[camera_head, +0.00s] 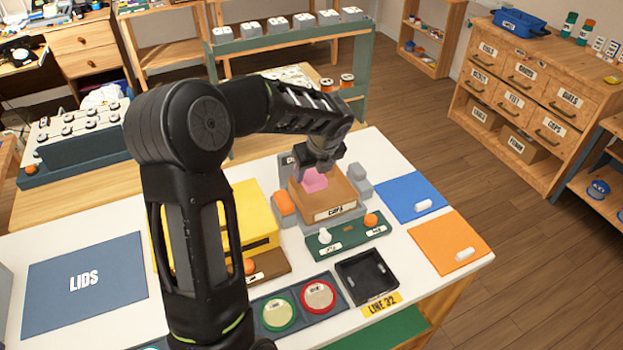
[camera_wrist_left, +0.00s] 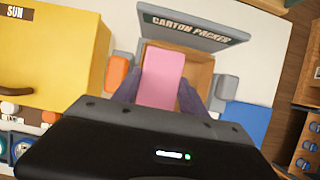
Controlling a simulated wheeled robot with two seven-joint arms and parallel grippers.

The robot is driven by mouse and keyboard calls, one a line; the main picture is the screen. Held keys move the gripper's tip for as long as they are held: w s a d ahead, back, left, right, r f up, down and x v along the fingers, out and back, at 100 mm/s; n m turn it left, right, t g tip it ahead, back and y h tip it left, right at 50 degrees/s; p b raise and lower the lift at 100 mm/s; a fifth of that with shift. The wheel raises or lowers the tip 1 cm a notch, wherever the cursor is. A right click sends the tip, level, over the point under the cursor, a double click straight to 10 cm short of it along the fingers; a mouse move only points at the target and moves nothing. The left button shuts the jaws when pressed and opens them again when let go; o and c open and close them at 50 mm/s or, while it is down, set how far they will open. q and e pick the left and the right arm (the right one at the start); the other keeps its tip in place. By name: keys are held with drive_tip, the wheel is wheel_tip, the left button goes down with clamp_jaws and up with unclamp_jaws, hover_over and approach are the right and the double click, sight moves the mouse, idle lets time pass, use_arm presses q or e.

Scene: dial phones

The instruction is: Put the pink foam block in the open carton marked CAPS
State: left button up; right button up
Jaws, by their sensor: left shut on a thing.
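The pink foam block (camera_head: 313,180) is between the fingers of my left gripper (camera_head: 318,168), at the mouth of the open brown carton. The carton (camera_head: 335,211) bears a label on its front that looks like CAPS, hard to read at this size. In the left wrist view the pink block (camera_wrist_left: 161,78) lies over the left part of the carton's opening, and bare carton (camera_wrist_left: 203,72) shows to its right. How deep the block sits is unclear. My left gripper is shut on the block. My right gripper is not in view.
The carton stands in a grey holder at a station with a CARTON PACKER sign (camera_wrist_left: 195,27). A yellow box (camera_head: 257,215) is to the left. A green panel with knobs (camera_head: 345,236), a black tray (camera_head: 354,282) and blue (camera_head: 405,190) and orange mats (camera_head: 450,238) lie around it.

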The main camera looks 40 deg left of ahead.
sight(313, 176)
use_arm(q)
drive_tip(key=shift+f, duration=1.4)
drive_tip(key=shift+f+b, duration=0.35)
drive_tip(key=shift+f, duration=0.3)
drive_tip(key=o, duration=1.3)
drive_tip(key=shift+r, duration=0.2)
drive_tip(key=shift+r+p, duration=0.25)
drive_tip(key=shift+p, duration=0.1)
drive_tip(key=v, duration=1.2)
drive_tip(key=shift+r+b, duration=0.2)
drive_tip(key=shift+b, duration=0.2)
